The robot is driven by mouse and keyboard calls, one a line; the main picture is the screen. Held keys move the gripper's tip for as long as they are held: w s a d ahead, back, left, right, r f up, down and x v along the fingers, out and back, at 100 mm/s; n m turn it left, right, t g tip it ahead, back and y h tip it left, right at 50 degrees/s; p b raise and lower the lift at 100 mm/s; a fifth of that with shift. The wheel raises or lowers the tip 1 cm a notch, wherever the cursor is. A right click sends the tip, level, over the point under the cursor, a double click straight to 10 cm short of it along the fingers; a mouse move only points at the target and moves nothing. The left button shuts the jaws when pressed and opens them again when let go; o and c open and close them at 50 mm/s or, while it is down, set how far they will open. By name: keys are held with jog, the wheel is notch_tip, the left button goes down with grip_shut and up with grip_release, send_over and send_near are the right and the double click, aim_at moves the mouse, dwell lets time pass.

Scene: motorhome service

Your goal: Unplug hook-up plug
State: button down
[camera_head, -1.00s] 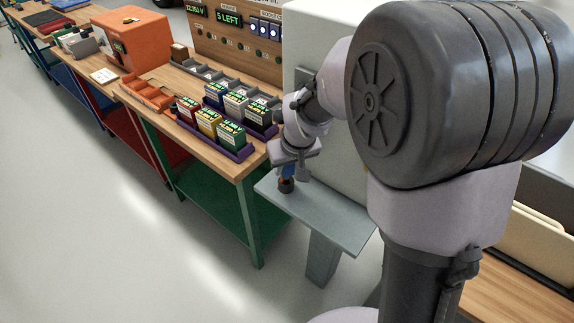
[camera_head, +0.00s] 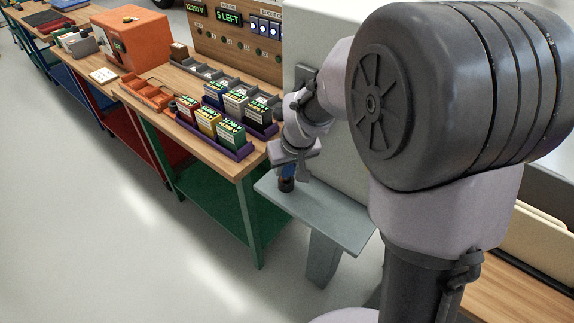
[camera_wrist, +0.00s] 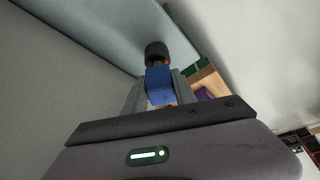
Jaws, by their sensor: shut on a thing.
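The hook-up plug shows in the wrist view as a blue body (camera_wrist: 159,86) with a dark round end (camera_wrist: 156,52) and a bit of orange-red between them. My gripper (camera_wrist: 160,84) is shut on the blue body, one finger on each side. In the head view the plug (camera_head: 287,184) hangs below my gripper (camera_head: 291,170), its dark end at the grey shelf (camera_head: 335,221). I cannot tell whether that end touches the shelf. The plug's far end and any socket are hidden.
A tall pale panel (camera_head: 345,150) rises right behind my gripper. To the left, a wooden bench (camera_head: 222,165) holds a purple tray (camera_head: 232,153) of small labelled boxes and an orange case (camera_head: 130,40). The floor (camera_head: 90,220) in front is clear.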

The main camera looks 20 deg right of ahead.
jog(key=shift+f+b, duration=1.15)
jog(key=shift+f, duration=0.2)
jog(key=c, duration=0.9)
grip_release()
jog(key=shift+r, duration=0.1)
